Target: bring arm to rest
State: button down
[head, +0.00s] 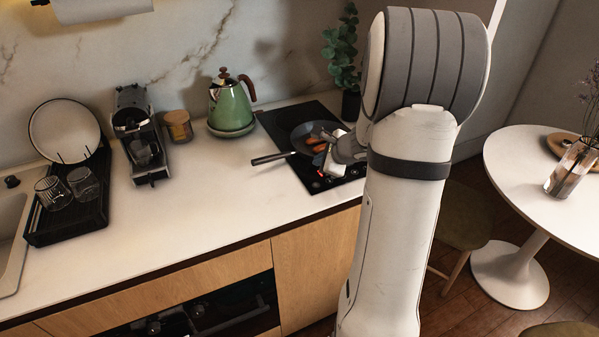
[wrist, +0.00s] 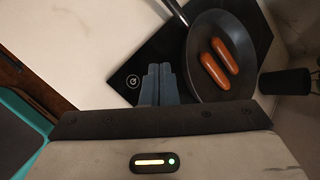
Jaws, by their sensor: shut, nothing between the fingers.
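My gripper shows at the bottom of the wrist view, with its two dark blue-grey fingers (wrist: 160,84) together and nothing between them. It is above the black cooktop (wrist: 118,75), close to the left side of the frying pan (wrist: 192,82). In the head view my white arm reaches over to the pan (head: 301,140), and the gripper's fingertips are hard to make out there. Two sausages (wrist: 220,62) lie side by side in the pan. The pan stands on the cooktop (head: 299,170) with its handle (head: 270,158) pointing left over the counter.
A green kettle (head: 231,108), a lidded jar (head: 178,126), a coffee machine (head: 138,135) and a black dish rack (head: 68,212) stand along the counter (head: 190,222). A plant (head: 343,60) is behind the cooktop. A white round table (head: 515,165) stands at right. The front counter area is clear.

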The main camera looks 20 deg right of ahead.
jog(key=s+a+r+n+g+y, duration=0.1)
jog(key=s+a+r+n+g, duration=0.2)
jog(key=a+n, duration=0.4)
jog(key=s+a+r+n+y, duration=0.1)
jog(key=s+a+r+n, duration=0.35)
jog(key=a, duration=0.35)
jog(key=s+a+r+n+g+h, duration=0.1)
jog(key=s+n+h, duration=0.1)
jog(key=s+n, duration=0.4)
jog(key=s+a+r+n+g+h, duration=0.1)
jog(key=s+a+n+h, duration=0.1)
jog(key=s+n, duration=0.4)
jog(key=s, duration=0.5)
jog(key=shift+s+n+g, duration=0.35)
jog(key=shift+s+g, duration=0.05)
